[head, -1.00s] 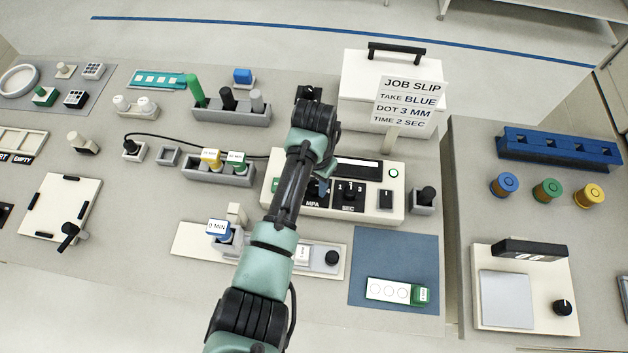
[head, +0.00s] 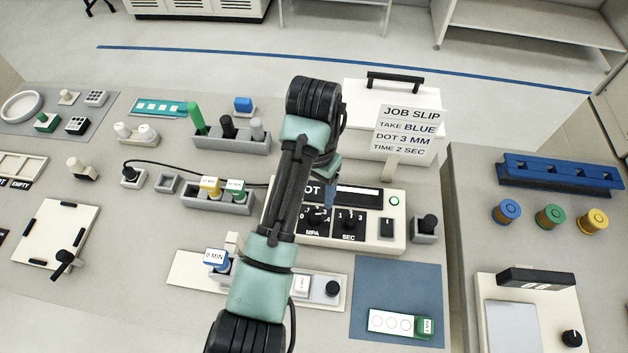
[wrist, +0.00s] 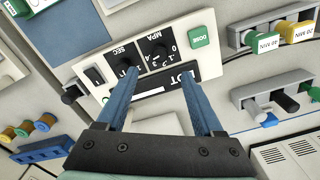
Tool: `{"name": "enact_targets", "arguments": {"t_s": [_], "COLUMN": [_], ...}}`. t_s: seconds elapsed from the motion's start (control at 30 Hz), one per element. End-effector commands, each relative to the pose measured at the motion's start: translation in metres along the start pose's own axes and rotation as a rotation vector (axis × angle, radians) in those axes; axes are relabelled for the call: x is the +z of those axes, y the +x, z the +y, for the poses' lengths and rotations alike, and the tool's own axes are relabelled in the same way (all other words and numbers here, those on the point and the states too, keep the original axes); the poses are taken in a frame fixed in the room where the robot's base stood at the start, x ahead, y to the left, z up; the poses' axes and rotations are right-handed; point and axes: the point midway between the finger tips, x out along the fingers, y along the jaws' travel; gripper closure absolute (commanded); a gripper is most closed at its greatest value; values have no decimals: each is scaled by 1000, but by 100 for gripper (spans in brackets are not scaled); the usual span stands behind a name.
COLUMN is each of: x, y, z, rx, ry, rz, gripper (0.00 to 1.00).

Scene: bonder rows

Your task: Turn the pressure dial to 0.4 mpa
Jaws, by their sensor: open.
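The dispenser box (head: 290,215) carries a black panel with an MPA dial (head: 316,226) and a SEC dial (head: 349,224). In the wrist view the MPA dial (wrist: 159,50) and the SEC dial (wrist: 124,66) face my gripper; the MPA scale shows numbers from 0 up. The exact pointer setting is too small to read. My gripper (wrist: 160,74) is open and empty, with its blue fingers apart over the box near the dials, touching neither dial that I can see. In the head view my arm hides most of the gripper and the left of the panel.
A job slip sign (head: 405,140) stands behind the box and reads take blue, dot 3 mm, time 2 sec. A black switch (head: 387,228) and a green-ringed button (head: 394,201) are on the box's right. A blue mat (head: 398,275) lies in front.

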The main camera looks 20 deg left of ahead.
Motion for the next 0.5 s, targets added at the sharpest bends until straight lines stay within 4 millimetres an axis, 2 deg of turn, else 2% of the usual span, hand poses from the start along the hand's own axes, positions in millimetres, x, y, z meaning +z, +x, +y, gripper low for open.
{"name": "enact_targets", "arguments": {"t_s": [0.1, 0.2, 0.5], "x": [0, 0, 0], "y": [-22, -29, -31], "z": [0, 0, 0], "rx": [0, 1, 0], "ry": [0, 0, -1], "rz": [0, -1, -1], "gripper": [31, 31, 31]}}
